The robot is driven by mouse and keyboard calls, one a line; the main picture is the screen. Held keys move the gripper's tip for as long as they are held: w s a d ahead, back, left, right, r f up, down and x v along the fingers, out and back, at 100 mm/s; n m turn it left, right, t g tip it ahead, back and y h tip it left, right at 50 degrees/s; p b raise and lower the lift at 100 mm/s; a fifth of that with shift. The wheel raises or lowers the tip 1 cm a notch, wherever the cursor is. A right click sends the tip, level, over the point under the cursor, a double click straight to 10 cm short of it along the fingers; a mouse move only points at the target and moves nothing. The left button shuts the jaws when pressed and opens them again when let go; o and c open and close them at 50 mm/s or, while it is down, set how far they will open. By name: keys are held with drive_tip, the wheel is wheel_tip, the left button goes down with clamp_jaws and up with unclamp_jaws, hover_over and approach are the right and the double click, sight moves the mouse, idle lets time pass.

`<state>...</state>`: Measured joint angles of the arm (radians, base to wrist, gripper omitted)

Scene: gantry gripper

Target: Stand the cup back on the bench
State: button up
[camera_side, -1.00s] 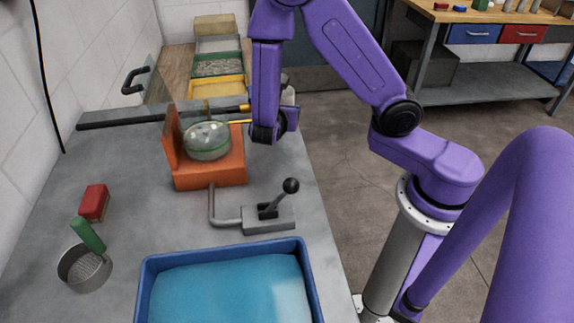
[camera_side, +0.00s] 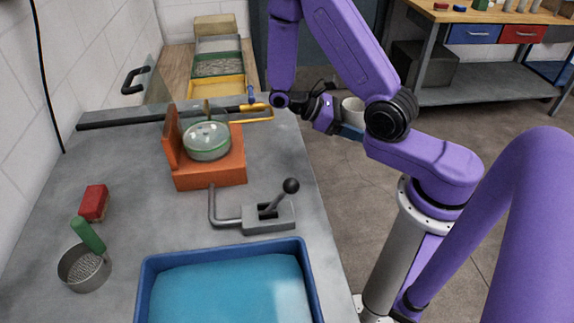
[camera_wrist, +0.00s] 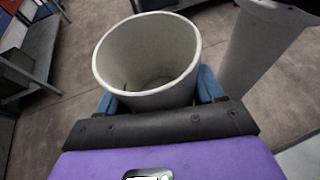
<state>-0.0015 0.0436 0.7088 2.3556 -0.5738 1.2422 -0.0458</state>
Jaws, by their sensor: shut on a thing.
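The cup (camera_side: 353,109) is off-white and held in the air to the right of the bench (camera_side: 284,190), seemingly beyond its edge with the floor behind. In the wrist view the cup (camera_wrist: 148,55) shows its open round mouth, and the inside looks empty. My gripper (camera_side: 350,131) has blue fingers and is shut on the cup. In the wrist view a blue finger of my gripper (camera_wrist: 158,95) shows on each side of the cup's wall. My arm partly hides the cup in the side view.
An orange stand (camera_side: 210,176) with a glass dome sits on the bench. A lever fixture (camera_side: 268,217), a blue tray (camera_side: 225,256), a round sieve (camera_side: 85,268) and a red block (camera_side: 94,202) are also there. Bare bench lies between them.

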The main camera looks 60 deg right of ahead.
drive_tip(key=s+a+m+t+y, duration=0.3)
drive_tip(key=a+m+y, duration=0.6)
drive_tip(key=m+y, duration=0.85)
drive_tip(key=w+a+r+m+t+y, duration=0.1)
drive_tip(key=a+r+m+t, duration=0.15)
drive_tip(key=m+t, duration=0.4)
drive_tip(key=a+r+m+t+y, duration=0.1)
drive_tip(key=r+m+t, duration=0.2)
drive_tip(key=m+t, duration=0.3)
drive_tip(key=n, duration=0.1)
hover_over(284, 167)
drive_tip(key=shift+t, duration=0.45)
drive_tip(key=shift+s+f, duration=0.15)
drive_tip(key=shift+f, duration=6.25)
drive_tip(key=shift+f, duration=0.15)
